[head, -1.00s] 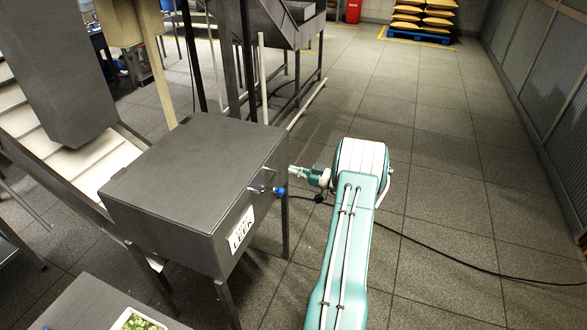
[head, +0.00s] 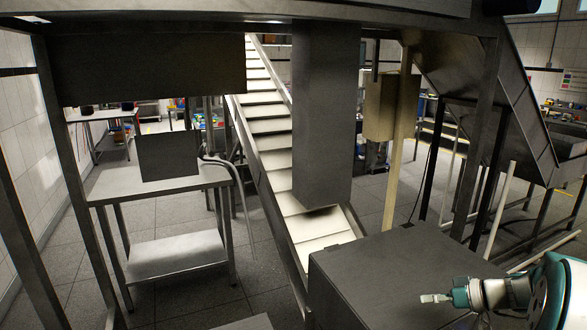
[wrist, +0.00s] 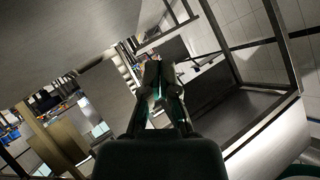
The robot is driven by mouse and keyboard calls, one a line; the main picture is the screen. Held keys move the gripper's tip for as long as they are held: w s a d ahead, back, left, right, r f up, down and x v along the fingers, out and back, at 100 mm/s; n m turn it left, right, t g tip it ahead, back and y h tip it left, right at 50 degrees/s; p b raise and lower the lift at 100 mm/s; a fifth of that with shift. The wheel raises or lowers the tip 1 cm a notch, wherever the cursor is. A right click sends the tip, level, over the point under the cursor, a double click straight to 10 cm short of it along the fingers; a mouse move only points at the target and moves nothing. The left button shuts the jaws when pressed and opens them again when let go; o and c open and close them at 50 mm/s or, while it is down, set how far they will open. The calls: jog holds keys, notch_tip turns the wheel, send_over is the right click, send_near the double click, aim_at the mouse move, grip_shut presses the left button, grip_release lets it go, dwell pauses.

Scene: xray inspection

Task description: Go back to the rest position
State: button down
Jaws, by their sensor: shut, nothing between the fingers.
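My gripper (wrist: 154,74) shows in the middle of the wrist view. Its two dark fingers come together at the tips, with nothing between them. In the head view, part of my teal and white arm is at the lower right, beside the grey metal box.
The grey metal box (head: 395,275) stands close to my arm. A white-stepped conveyor (head: 272,148) rises behind it, with a hanging grey chute (head: 323,120) in front. A steel table (head: 160,184) stands left. Metal posts and overhead beams frame the area; floor shows between them.

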jog(key=s+a+r+m+g+h, duration=0.1)
jog(key=s+a+r+g+h, duration=0.15)
jog(key=s+a, duration=0.4)
jog(key=s+a+r+g+h, duration=0.2)
jog(key=s+a+r, duration=0.2)
jog(key=a, duration=0.5)
jog(key=s+a+r+m+t+h, duration=0.1)
jog(key=s+a+m+t+h, duration=0.1)
jog(key=s, duration=1.1)
jog(key=shift+a+r+m+h, duration=0.15)
jog(key=shift+a+m+h, duration=0.35)
jog(key=shift+a+h, duration=1)
jog(key=shift+t, duration=0.25)
